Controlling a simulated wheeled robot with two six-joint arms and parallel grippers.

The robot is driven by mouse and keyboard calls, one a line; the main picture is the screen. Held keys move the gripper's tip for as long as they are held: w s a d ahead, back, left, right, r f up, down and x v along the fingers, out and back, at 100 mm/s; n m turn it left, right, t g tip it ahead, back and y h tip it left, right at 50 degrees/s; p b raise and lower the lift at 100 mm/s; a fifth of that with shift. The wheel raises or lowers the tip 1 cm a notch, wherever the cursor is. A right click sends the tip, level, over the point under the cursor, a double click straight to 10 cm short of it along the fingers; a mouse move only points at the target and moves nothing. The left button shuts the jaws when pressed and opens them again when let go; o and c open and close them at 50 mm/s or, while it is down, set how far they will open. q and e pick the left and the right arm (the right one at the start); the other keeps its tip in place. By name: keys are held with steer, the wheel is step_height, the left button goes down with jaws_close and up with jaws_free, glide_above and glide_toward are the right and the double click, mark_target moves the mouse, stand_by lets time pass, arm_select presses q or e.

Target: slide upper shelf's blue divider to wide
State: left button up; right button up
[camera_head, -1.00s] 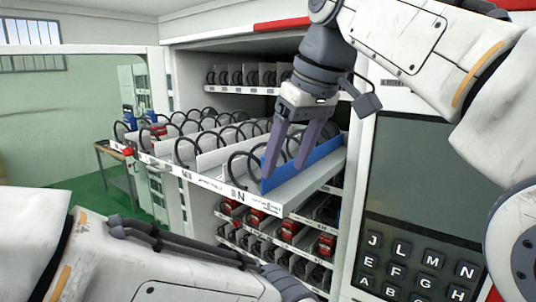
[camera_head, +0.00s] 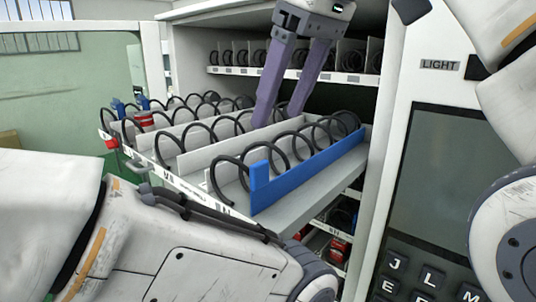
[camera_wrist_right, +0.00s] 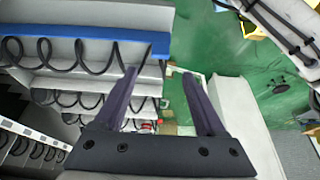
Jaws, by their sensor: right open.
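The blue divider (camera_head: 305,172) is a long blue strip with a raised front tab, near the right side of the pulled-out upper shelf (camera_head: 290,212). A black coil stands directly left of it, and a bare strip of shelf lies to its right. In the right wrist view the blue divider (camera_wrist_right: 90,44) crosses the upper left. My right gripper (camera_head: 278,118) is open and empty, above the shelf and apart from the divider. Its two purple fingers (camera_wrist_right: 159,73) point down in the head view. My left arm crosses the lower left; its gripper is out of view.
Several black coils and white dividers (camera_head: 200,155) fill the shelf to the left. A red item (camera_head: 145,118) sits at the far left. A fixed shelf (camera_head: 290,72) is behind, and a keypad panel (camera_head: 425,275) stands at the right.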

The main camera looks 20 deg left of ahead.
mark_target(260, 162)
steer(key=x, duration=0.8)
steer(key=shift+f, duration=0.15)
steer(key=shift+x, duration=1)
jaws_close()
stand_by(0.6)
